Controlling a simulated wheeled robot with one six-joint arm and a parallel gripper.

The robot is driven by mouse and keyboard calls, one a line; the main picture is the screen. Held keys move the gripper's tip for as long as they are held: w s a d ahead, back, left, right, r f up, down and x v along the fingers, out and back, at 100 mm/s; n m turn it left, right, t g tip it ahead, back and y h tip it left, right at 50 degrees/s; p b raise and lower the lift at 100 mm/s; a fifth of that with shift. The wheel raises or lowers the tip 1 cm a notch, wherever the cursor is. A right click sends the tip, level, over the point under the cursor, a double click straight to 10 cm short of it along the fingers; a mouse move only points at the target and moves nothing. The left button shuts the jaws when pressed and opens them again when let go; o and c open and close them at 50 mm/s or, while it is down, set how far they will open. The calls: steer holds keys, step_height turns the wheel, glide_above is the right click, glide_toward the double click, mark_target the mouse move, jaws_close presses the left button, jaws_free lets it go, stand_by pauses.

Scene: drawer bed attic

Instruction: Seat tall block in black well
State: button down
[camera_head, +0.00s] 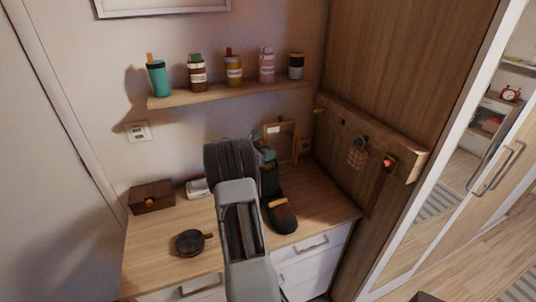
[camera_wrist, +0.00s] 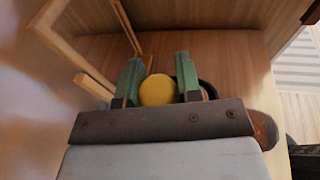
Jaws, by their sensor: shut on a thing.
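My gripper (camera_wrist: 159,62) shows in the wrist view with two green fingers closed on a yellow, round-ended block (camera_wrist: 158,90). Most of the block is hidden by the gripper body, so its height and tilt cannot be told. A black curved edge (camera_wrist: 208,88) shows behind the right finger, close to the block. It may be the black well; I cannot tell whether the block touches it or is inside it. In the head view, my arm hides much of the desk around the gripper, and the block is not clearly seen there.
A round black dish with a short handle (camera_head: 190,243) and a brown box (camera_head: 151,197) lie on the wooden desk (camera_head: 150,262). A wooden frame (camera_head: 281,139) stands at the back, left of the fingers in the wrist view. Several cups line the shelf (camera_head: 200,97) above.

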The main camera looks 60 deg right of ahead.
steer(key=shift+f, duration=0.45)
steer(key=c, duration=0.8)
jaws_free()
steer(key=shift+a, duration=0.1)
steer(key=b+v, duration=0.3)
steer(key=v, duration=0.8)
steer(key=s+a+m+t+y, duration=0.3)
steer(key=a+m+y, duration=0.1)
steer(key=a, duration=0.9)
steer(key=s+a+m+t+y, duration=0.3)
steer(key=a+m+t+y, duration=0.1)
steer(key=a, duration=0.9)
steer(key=s+a+m+t+y, duration=0.4)
steer(key=a+m+y, duration=0.1)
steer(key=a, duration=0.9)
steer(key=shift+r+y, duration=0.35)
steer(key=shift+y, duration=0.25)
